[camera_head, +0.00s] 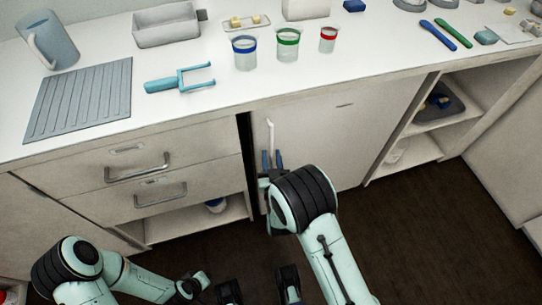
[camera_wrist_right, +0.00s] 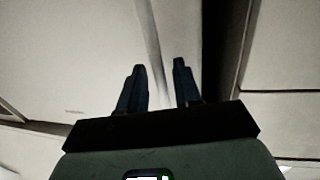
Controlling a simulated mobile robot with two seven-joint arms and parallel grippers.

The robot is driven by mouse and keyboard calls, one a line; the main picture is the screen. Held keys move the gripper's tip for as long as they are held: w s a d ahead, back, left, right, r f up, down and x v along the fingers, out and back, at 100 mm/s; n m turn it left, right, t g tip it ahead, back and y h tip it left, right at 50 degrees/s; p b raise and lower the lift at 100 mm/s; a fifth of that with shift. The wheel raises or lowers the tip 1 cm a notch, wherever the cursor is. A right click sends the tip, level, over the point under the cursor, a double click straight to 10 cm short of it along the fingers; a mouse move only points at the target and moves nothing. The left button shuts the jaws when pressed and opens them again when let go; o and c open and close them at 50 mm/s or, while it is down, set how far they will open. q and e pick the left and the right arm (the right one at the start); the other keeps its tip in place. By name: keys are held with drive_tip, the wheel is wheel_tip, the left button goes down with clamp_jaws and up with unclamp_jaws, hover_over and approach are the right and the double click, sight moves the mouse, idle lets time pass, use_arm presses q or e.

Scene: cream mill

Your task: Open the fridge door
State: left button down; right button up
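The fridge door (camera_head: 325,135) is the pale panel under the counter, right of the drawers. It looks shut or nearly so; I cannot tell if it is slightly ajar. Its upright light handle (camera_head: 270,132) is near its left edge. My right gripper (camera_head: 272,160) is at the handle's lower part, fingers pointing at the door. In the right wrist view the fingers (camera_wrist_right: 160,85) are apart, with the handle (camera_wrist_right: 153,45) showing beyond and between them. Contact is not visible. My left gripper (camera_head: 259,288) is low at the bottom edge, fingers wide apart and empty, away from the door.
A dark vertical gap (camera_head: 247,165) lies between the door and the drawers (camera_head: 150,175). Open shelves (camera_head: 425,125) are to the right. The counter (camera_head: 215,110) above holds several cups and tools. The dark floor (camera_head: 420,230) before the door is clear apart from my arms.

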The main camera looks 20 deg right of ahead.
drive_tip(key=shift+w+d, duration=0.1)
drive_tip(key=shift+w, duration=0.4)
clamp_jaws()
drive_tip(key=shift+s, duration=0.1)
